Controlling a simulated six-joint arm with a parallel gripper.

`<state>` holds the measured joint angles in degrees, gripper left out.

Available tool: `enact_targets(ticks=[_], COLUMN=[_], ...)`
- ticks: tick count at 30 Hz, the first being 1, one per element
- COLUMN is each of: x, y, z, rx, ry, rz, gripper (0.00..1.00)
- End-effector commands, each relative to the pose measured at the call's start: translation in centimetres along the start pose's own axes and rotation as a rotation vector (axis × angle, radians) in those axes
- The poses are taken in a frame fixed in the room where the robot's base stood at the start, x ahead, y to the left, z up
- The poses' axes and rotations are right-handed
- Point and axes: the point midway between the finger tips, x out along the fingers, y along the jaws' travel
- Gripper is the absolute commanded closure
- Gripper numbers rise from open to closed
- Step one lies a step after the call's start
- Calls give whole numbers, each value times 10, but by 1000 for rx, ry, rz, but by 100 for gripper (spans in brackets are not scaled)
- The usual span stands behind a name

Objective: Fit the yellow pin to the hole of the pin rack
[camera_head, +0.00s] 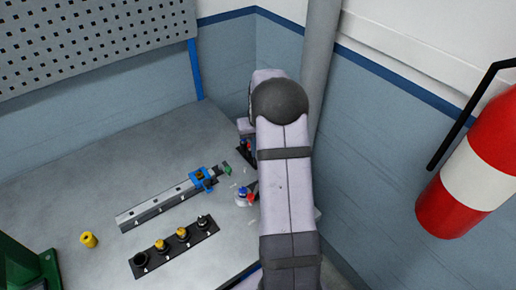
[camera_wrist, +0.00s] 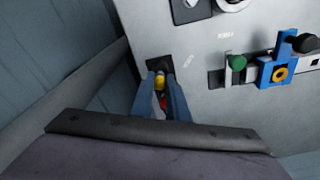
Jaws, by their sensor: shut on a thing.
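My gripper (camera_wrist: 161,90) is shut, with its blue fingers on either side of the yellow pin (camera_wrist: 159,80). Some red shows between the fingers below the yellow. The pin is over or at a small black plate (camera_wrist: 155,63), likely the pin rack; I cannot tell whether its tip is in a hole. In the head view my arm hides most of this spot; only a dark edge of the plate (camera_head: 244,157) shows beside the arm.
A black strip (camera_head: 172,252) holds several parts. A yellow cylinder (camera_head: 89,240) stands at left. A blue-grey wall (camera_wrist: 40,70) is close beside my gripper.

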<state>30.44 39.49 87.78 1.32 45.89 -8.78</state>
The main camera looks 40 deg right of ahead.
Motion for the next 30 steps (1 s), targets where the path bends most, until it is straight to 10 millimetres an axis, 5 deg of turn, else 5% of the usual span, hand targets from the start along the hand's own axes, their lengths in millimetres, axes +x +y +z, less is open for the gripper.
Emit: enact_targets(ticks=[30], x=[8], y=[0], z=[1], rx=[0], ry=[1], rz=[0], gripper=[100])
